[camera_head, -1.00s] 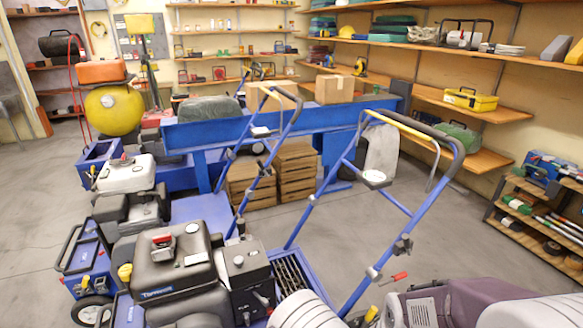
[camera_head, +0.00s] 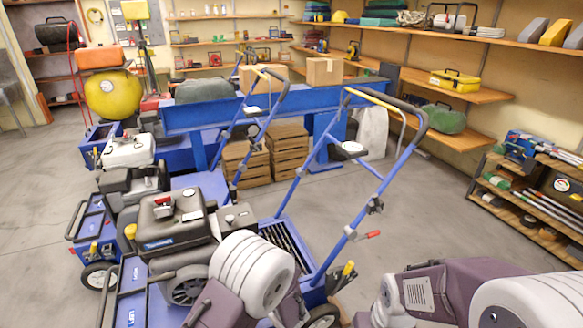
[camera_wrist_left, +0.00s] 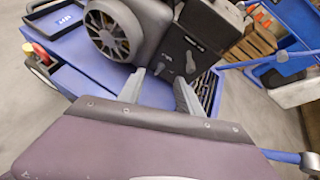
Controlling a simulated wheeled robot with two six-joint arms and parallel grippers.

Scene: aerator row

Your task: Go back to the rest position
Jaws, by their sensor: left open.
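My left gripper (camera_wrist_left: 160,84) is open and empty in the left wrist view, its two grey fingers apart. It is above the blue deck of the nearest aerator (camera_wrist_left: 72,72). The black engine with its round fan cover (camera_wrist_left: 108,32) and the dark control box (camera_wrist_left: 185,45) lie just beyond the fingers. In the head view my left arm is bent at the bottom centre, in front of that engine (camera_head: 165,232); its fingers cannot be made out there. My right arm shows at the bottom right, and its gripper is out of frame.
The nearest aerator's blue handle (camera_head: 385,175) rises right of my left arm. More aerators stand in a row behind, before a blue bench (camera_head: 250,112). A low rack (camera_head: 530,195) stands at the right. Grey floor (camera_head: 425,225) is clear between handle and rack.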

